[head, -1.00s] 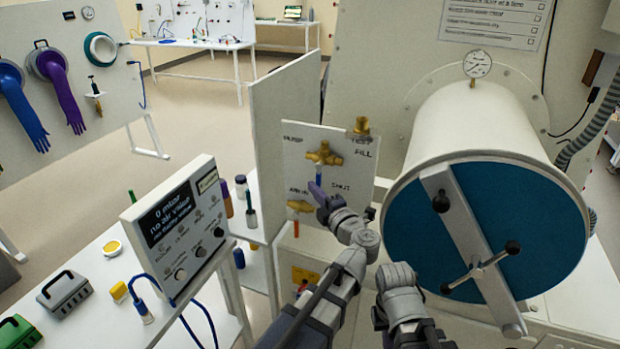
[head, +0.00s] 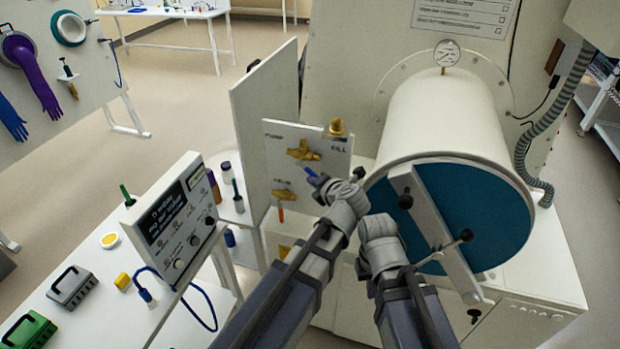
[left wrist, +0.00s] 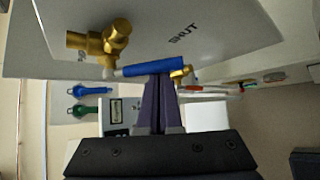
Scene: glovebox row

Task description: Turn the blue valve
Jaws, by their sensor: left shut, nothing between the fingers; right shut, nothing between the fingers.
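The blue valve is a brass body (head: 303,150) with a blue lever handle (head: 311,172) on a white panel. The handle slants down and right from the body. In the left wrist view the blue handle (left wrist: 155,67) runs sideways from the brass body (left wrist: 104,40), near the SHUT lettering. My left gripper (head: 318,182) is at the handle's lower end in the head view. In the left wrist view its shut fingers (left wrist: 158,90) reach the handle's edge, without gripping it. My right gripper (head: 378,228) is right of the left wrist; its fingertips are hidden.
A second brass valve with an orange handle (head: 281,213) is lower on the panel (head: 272,140). The chamber's round blue door (head: 480,220) with a crossbar is close on the right. A readout box (head: 172,222) stands on the left table.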

